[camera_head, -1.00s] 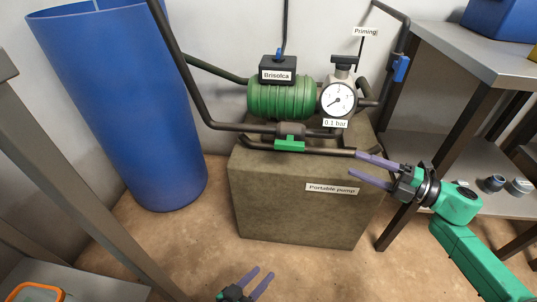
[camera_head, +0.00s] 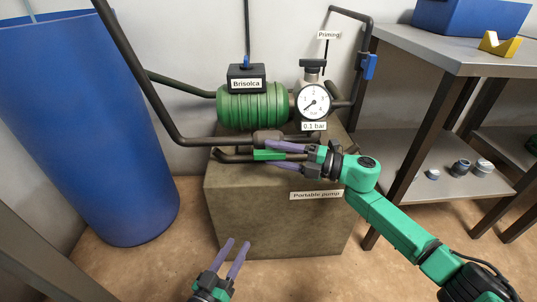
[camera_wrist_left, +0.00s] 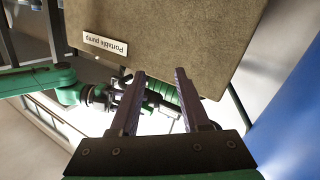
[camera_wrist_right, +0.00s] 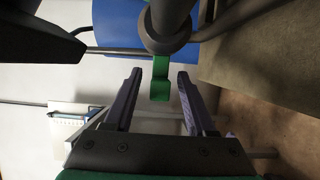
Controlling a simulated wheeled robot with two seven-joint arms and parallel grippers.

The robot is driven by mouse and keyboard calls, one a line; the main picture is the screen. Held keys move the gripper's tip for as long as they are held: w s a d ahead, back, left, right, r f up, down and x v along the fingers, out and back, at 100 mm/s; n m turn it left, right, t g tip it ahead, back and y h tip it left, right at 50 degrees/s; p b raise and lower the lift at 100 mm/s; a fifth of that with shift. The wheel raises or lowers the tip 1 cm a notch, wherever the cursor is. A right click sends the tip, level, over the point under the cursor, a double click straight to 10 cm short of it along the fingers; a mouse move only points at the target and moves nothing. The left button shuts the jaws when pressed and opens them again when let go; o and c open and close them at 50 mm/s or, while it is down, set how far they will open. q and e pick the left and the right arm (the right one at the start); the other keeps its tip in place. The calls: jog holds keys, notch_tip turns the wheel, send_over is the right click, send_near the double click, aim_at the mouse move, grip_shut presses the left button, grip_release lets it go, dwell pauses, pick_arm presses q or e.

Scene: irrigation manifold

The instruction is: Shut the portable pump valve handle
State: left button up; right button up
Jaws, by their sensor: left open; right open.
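The green valve handle (camera_head: 267,155) sits on the dark pipe in front of the green pump body (camera_head: 252,105), above the stone block (camera_head: 265,215) labelled "Portable pump". In the right wrist view the handle (camera_wrist_right: 160,80) hangs from a dark round valve body (camera_wrist_right: 165,38), its end between the fingertips. My right gripper (camera_head: 269,153) is open, reaching in from the right, with one finger above and one below the handle; I cannot tell whether they touch it. My left gripper (camera_head: 236,241) is open and empty, low in front of the block; its fingers (camera_wrist_left: 160,73) point towards the block.
A pressure gauge (camera_head: 313,102) reading near "0.1 bar" stands right of the pump. A blue barrel (camera_head: 85,130) stands at the left. A metal table (camera_head: 440,55) with a lower shelf holding small grey fittings (camera_head: 461,167) is at the right.

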jog(key=shift+x, duration=1)
pick_arm(q)
jog(key=shift+t, duration=0.8)
jog(key=r, duration=0.1)
jog(key=w+r, duration=0.1)
jog(key=r, duration=0.1)
jog(key=w+r, duration=0.1)
jog(key=shift+w+a+r, duration=0.15)
jog(key=shift+w+r, duration=0.05)
jog(key=shift+r, duration=0.2)
pick_arm(e)
grip_shut()
pick_arm(q)
jog(key=shift+r, duration=0.1)
pick_arm(e)
jog(key=shift+f, duration=0.1)
